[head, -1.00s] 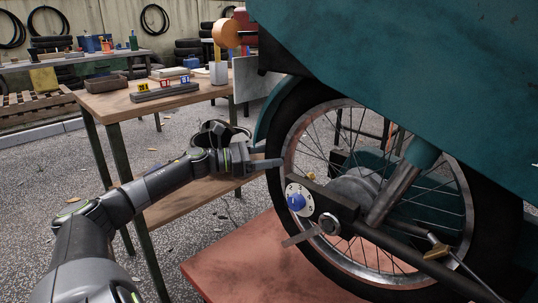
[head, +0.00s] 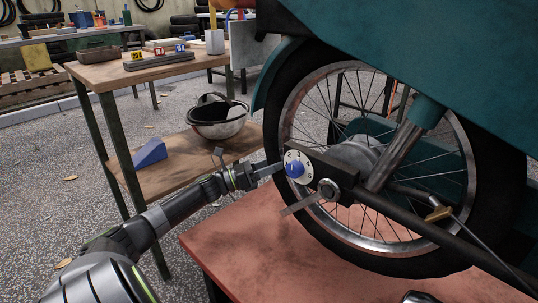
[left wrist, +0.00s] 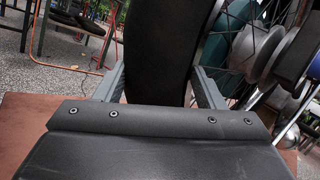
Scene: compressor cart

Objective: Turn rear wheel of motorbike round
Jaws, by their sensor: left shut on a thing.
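The motorbike's rear wheel (head: 390,262) has a black tyre, a metal rim and wire spokes, and stands upright above a red-brown surface. My left gripper (head: 272,168) is at the left side of the wheel in the head view, beside the blue knob. In the left wrist view, its two grey fingers (left wrist: 160,72) lie on either side of the black tyre (left wrist: 158,40), shut on it. The far finger is hidden behind the tyre in the head view. My right gripper is not in view.
A round white plate with a blue knob (head: 295,169) sits on the dark swingarm (head: 330,178), close to my left fingers. Teal bodywork (head: 450,40) overhangs the wheel.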

